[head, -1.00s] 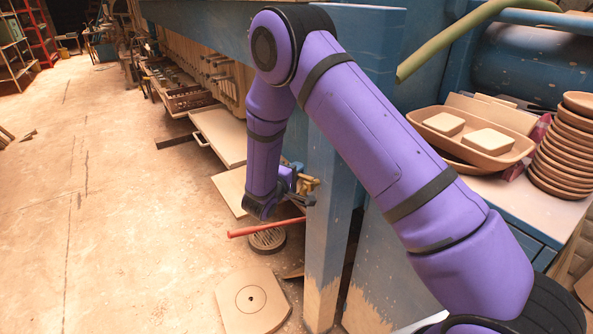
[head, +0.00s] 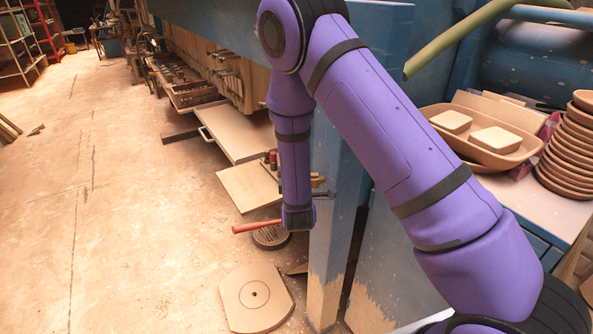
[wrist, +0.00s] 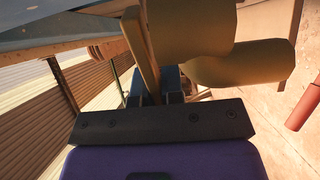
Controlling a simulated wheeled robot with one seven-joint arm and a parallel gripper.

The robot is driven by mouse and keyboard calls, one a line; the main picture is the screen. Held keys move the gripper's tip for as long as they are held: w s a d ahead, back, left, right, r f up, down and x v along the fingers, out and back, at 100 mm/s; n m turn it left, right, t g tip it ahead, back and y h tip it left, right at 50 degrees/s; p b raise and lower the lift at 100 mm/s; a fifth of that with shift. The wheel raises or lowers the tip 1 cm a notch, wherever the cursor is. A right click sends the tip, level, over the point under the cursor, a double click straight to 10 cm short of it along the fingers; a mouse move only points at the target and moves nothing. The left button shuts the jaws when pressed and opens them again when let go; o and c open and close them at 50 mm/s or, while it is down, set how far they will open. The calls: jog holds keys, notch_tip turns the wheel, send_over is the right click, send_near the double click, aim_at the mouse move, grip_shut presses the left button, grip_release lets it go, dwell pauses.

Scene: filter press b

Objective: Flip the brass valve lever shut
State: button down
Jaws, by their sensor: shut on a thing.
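The brass valve (head: 318,181) sits low at the blue press post, partly hidden behind my forearm in the head view. In the wrist view its rounded brass body (wrist: 190,35) fills the top middle, with a brass stub pointing right. The flat brass lever (wrist: 143,48) runs down from the body's left side to between my fingers. My gripper (wrist: 156,88) is shut on the lever near its end. In the head view my gripper is mostly hidden behind my wrist; a dark part shows beside the post.
A red bar (head: 256,226) juts out just below my wrist, over a round grate (head: 271,238). A blue post (head: 337,235) stands close on the right. A round-holed plate (head: 256,297) lies on the floor. Open floor lies to the left. Bowls (head: 568,150) stand on the right bench.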

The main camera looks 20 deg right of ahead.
jog(key=shift+s+a+n+y, duration=0.15)
jog(key=shift+s+n+y, duration=0.2)
jog(key=shift+n+y, duration=0.55)
jog(key=shift+t+y, duration=0.3)
jog(key=shift+y, duration=0.1)
jog(key=c, duration=1.2)
grip_release()
jog(key=shift+c, duration=0.2)
jog(key=shift+s, duration=0.1)
jog(key=s+a, duration=0.1)
jog(key=s, duration=0.9)
jog(key=shift+s, duration=0.3)
jog(key=shift+a, duration=0.1)
